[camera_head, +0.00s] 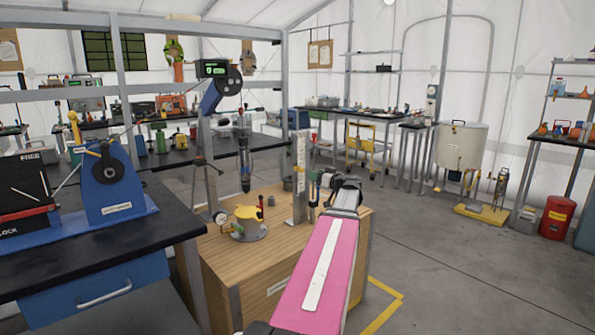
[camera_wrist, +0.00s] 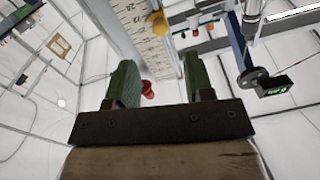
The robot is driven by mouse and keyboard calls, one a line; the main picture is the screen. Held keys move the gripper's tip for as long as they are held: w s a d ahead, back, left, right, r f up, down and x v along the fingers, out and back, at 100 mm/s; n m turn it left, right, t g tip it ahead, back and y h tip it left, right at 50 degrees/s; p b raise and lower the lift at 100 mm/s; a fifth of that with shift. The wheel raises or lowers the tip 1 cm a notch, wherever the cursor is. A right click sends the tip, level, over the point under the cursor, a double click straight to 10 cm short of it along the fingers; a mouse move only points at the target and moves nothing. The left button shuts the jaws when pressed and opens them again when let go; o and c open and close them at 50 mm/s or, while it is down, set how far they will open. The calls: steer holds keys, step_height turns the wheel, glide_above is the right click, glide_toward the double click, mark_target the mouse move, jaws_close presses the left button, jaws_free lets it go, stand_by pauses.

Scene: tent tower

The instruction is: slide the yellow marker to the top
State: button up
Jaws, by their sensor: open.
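An upright white scale (camera_head: 299,177) with printed marks stands on the wooden bench. In the wrist view the scale (camera_wrist: 138,28) runs past the fingers. A small yellow-orange marker (camera_wrist: 157,23) sits at its edge, ahead of my fingertips and apart from them. A small red piece (camera_wrist: 148,88) shows between the fingers, farther down the scale's line. My gripper (camera_wrist: 158,62) is open, with its two green fingers apart and nothing held. In the head view my gripper (camera_head: 322,182) is just right of the scale; the yellow marker cannot be made out there.
The wooden bench (camera_head: 272,265) also carries a yellow-topped round device (camera_head: 248,213) left of the scale. A dark hanging cylinder (camera_head: 244,165) and its stand are close by. A blue winch (camera_head: 108,180) stands on the black table at left.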

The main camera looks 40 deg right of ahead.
mark_target(303, 170)
steer(key=w, duration=0.3)
steer(key=w+a, duration=0.1)
steer(key=w, duration=0.5)
steer(key=shift+w+a, duration=0.2)
steer(key=shift+w, duration=0.2)
steer(key=shift+r, duration=0.1)
jaws_close()
